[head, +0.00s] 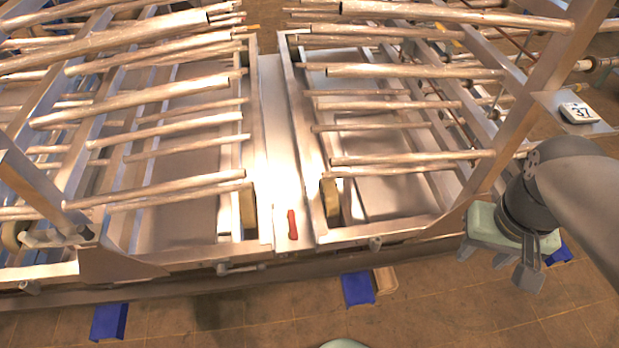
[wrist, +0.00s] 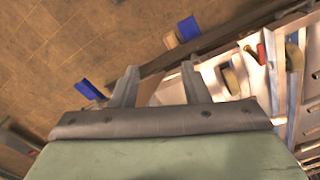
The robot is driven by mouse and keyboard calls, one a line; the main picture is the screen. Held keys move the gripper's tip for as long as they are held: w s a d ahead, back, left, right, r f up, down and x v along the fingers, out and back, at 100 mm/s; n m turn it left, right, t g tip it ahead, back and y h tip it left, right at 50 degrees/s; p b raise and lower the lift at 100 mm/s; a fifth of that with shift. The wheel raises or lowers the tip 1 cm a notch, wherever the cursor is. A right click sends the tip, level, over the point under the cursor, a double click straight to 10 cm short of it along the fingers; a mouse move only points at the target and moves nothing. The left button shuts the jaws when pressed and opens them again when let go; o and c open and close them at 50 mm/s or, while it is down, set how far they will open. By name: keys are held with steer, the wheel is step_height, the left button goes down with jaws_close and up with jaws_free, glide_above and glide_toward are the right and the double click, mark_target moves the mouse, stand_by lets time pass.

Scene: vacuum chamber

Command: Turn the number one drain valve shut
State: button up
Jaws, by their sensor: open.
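My gripper (head: 499,266) is open and empty at the right of the head view, beside the front right corner of the metal frame. In the wrist view its two fingers (wrist: 160,70) are spread apart, with floor and frame edge beyond. A small red handle-like piece (head: 292,225) lies on the bright plate between the two racks; a red piece also shows in the wrist view (wrist: 261,53). Small metal fittings sit along the front edge, one with a bar (head: 240,268) and one further right (head: 375,244). I see no number on any of them, so I cannot tell which is the number one drain valve.
Two racks of long metal tubes, left (head: 150,130) and right (head: 400,105), fill the frame. Blue blocks (head: 358,288) (head: 109,322) stand on the brown floor by the front edge. The floor in front is mostly clear.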

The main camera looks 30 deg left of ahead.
steer(key=w+a+f+n+g+h+b, duration=0.1)
steer(key=w+a+f+n+b, duration=0.25)
steer(key=a, duration=0.35)
steer(key=w+a+f+n+b, duration=0.2)
steer(key=a+f+b, duration=0.3)
steer(key=a, duration=0.1)
steer(key=y+b, duration=0.1)
steer(key=b, duration=1.7)
glide_above(294, 229)
step_height(294, 229, down, 16)
steer(key=shift+m, duration=0.25)
step_height(294, 229, down, 17)
steer(key=shift+s+r+b, duration=0.1)
steer(key=shift+b, duration=1)
jaws_close()
